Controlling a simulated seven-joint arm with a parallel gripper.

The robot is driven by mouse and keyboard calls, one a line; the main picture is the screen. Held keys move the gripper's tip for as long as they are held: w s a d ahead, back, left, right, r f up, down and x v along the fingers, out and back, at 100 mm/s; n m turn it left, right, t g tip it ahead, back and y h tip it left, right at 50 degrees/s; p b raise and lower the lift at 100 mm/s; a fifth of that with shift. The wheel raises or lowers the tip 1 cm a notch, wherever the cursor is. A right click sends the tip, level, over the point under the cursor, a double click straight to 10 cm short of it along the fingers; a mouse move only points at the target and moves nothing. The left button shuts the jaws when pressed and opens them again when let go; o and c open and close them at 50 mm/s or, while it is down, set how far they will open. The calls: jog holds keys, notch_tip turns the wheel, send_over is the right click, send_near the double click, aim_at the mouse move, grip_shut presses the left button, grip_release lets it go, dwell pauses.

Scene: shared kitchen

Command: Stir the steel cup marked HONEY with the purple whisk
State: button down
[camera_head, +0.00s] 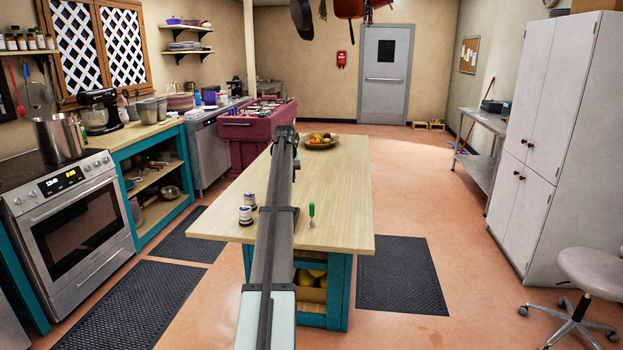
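Two small cups, a nearer one (245,215) and a farther one (250,200), stand close together near the left edge of the wooden island top (340,190). They look metallic with pale and dark bands. Any marking is too small to read, so I cannot tell which is marked HONEY. A small green-handled utensil (312,211) is on the island, right of my arm; its kind is unclear. I cannot make out a purple whisk. My arm runs forward over the island between the cups and the green utensil. No gripper fingers can be made out.
A fruit bowl (320,141) sits at the island's far end. Hanging pans (302,18) are overhead. A stove with a steel pot (58,138) stands at left, a white cabinet (556,130) and stool (595,272) at right. The island's right side is clear.

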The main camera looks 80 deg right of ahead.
jog(key=w+a+f+m, duration=0.1)
jog(key=w+a, duration=0.1)
jog(key=a, duration=0.6)
jog(key=shift+a, duration=0.2)
jog(key=shift+m, duration=0.3)
jog(key=shift+f, duration=0.2)
jog(key=shift+f, duration=3.15)
jog(key=shift+d, duration=0.15)
